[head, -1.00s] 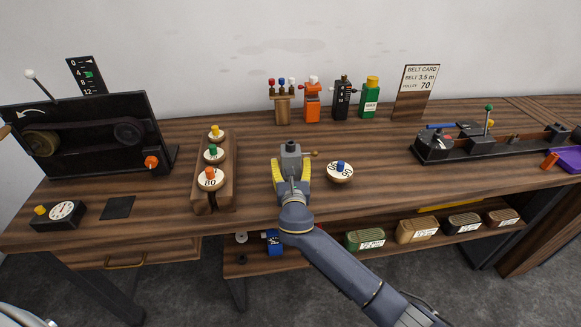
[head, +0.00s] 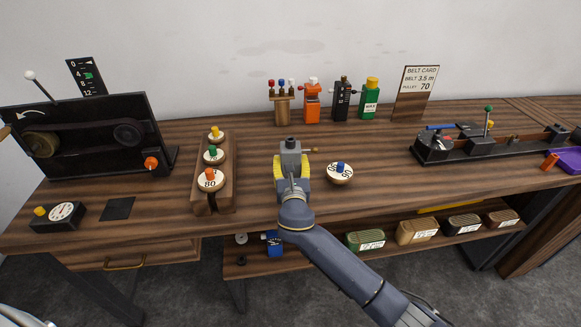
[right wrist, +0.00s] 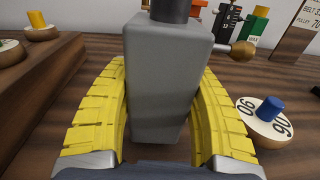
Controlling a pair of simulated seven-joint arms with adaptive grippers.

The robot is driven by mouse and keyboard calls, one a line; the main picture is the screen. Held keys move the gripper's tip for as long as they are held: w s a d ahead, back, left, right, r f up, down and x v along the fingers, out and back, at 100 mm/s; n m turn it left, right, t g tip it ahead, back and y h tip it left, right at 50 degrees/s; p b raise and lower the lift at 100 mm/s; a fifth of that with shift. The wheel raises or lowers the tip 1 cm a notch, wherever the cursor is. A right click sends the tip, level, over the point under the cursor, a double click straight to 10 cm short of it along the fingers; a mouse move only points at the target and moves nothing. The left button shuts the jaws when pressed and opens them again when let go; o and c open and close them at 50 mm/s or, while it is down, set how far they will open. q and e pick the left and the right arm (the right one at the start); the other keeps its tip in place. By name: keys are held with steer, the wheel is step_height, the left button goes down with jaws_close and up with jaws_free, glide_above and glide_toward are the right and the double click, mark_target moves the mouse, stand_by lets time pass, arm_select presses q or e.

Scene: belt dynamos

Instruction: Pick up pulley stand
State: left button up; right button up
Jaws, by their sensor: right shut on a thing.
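The pulley stand, a grey upright block with a dark round top and a small brass knob on its side, appears between my right fingers in the right wrist view (right wrist: 168,80). Its top shows in the head view (head: 290,147). My right gripper (head: 291,168) has yellow pads that are shut on the stand from both sides; the pads also show in the right wrist view (right wrist: 160,115). My left gripper is not in view.
A white pulley with a blue knob (head: 340,174) lies just right of the gripper. A wooden rack (head: 228,190) with several pulleys stands to the left. Coloured bottles and a belt card (head: 415,92) stand at the back. The bench between the gripper and the bottles is mostly clear.

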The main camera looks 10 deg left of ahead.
step_height(320, 180, up, 18)
steer(key=shift+r, duration=0.25)
stand_by(0.3)
steer(key=shift+f, duration=9.4)
steer(key=shift+f, duration=0.75)
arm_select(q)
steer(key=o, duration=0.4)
